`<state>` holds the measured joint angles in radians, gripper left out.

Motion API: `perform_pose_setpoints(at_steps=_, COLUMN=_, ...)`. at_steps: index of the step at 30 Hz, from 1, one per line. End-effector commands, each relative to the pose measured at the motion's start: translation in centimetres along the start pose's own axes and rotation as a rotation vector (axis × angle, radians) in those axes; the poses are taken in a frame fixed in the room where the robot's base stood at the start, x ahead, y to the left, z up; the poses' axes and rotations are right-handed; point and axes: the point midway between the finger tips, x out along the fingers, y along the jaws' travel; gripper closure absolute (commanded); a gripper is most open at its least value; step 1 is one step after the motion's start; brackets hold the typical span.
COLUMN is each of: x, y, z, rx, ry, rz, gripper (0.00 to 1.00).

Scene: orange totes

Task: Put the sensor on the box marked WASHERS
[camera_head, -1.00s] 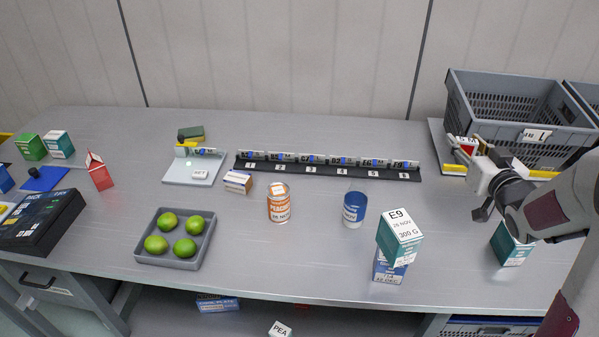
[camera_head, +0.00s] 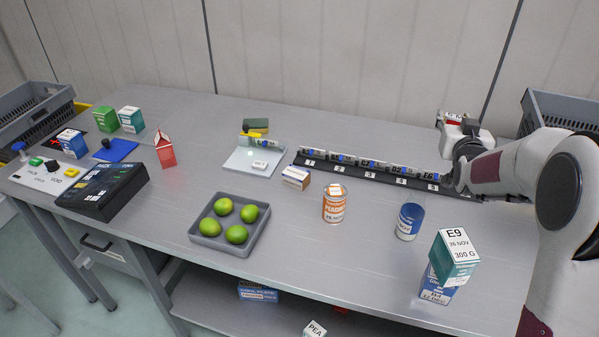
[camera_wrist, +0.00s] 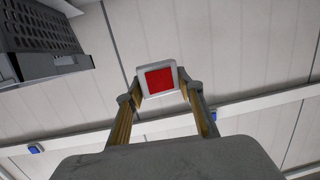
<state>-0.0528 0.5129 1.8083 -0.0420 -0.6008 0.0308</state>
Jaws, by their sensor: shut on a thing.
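My gripper (camera_head: 457,122) is at the upper right in the head view, raised in front of the back wall. It is shut on a small white block with a red square face (camera_wrist: 159,79), which I take to be the sensor. The wrist view shows it between the two fingertips. I cannot read WASHERS on any box. A small white, blue and orange box (camera_head: 296,177) lies mid-table; its print is too small to read. A teal box marked E9 (camera_head: 455,255) stands on a blue box (camera_head: 437,288) at the front right.
A black rail (camera_head: 375,175) with numbered slots runs along the table's back, its right end behind my arm. An orange can (camera_head: 334,205), a blue cup (camera_head: 409,221) and a grey tray (camera_head: 205,240) of limes stand in front. A grey tote (camera_head: 560,108) is at the right.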

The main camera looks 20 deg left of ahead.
Motion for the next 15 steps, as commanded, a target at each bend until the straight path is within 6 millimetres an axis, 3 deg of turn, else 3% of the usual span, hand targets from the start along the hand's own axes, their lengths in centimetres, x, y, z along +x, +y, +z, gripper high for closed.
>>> perform_pose_setpoints(at_steps=15, x=3.0, y=-13.7, z=0.5, rx=-0.004, ry=0.000, rz=-0.032, gripper=0.85)
